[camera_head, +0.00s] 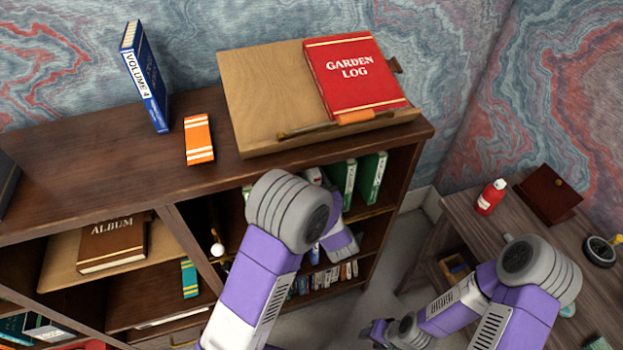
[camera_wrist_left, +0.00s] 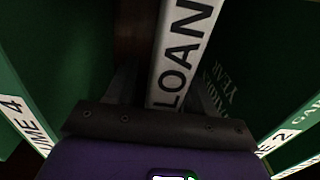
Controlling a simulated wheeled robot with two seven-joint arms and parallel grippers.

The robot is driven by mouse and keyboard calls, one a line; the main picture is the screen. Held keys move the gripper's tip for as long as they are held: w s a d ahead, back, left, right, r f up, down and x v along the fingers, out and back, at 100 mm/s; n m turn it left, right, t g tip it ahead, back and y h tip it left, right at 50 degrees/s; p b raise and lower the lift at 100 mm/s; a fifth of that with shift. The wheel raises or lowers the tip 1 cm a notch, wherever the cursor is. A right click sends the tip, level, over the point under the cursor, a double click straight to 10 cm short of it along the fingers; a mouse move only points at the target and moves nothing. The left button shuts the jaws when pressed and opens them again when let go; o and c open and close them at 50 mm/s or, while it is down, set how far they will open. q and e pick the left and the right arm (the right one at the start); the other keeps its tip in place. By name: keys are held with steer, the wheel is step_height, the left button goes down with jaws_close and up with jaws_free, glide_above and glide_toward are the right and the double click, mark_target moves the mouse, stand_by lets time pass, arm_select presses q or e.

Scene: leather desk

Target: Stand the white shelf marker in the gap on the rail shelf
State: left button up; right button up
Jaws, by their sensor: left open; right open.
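The white marker (camera_wrist_left: 178,60), lettered "LOAN", stands slightly tilted in the left wrist view between a green book on the left (camera_wrist_left: 50,60) and one on the right (camera_wrist_left: 270,70). My left gripper (camera_wrist_left: 163,92) is open, with a dark finger on each side of the marker's lower part; I cannot tell whether they touch it. In the head view the left arm reaches into the rail shelf, whose brass rail (camera_head: 375,213) shows on the right; the arm hides the gripper's fingertips and the marker. Green books (camera_head: 372,177) stand there. My right gripper (camera_head: 376,333) is open and low, away from the shelf.
On the bookcase top are a blue "Volume 4" book (camera_head: 146,80), an orange striped item (camera_head: 199,139) and a sloped board (camera_head: 262,95) bearing a red Garden Log (camera_head: 356,73). A desk (camera_head: 455,205) with a red bottle (camera_head: 490,197) is right. An album (camera_head: 112,243) lies left.

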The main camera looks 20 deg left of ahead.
arm_select(q)
steer(key=shift+r, duration=0.25)
steer(key=p+v, duration=0.1)
steer(key=v, duration=1.1)
steer(key=shift+p, duration=0.4)
steer(key=shift+f, duration=0.1)
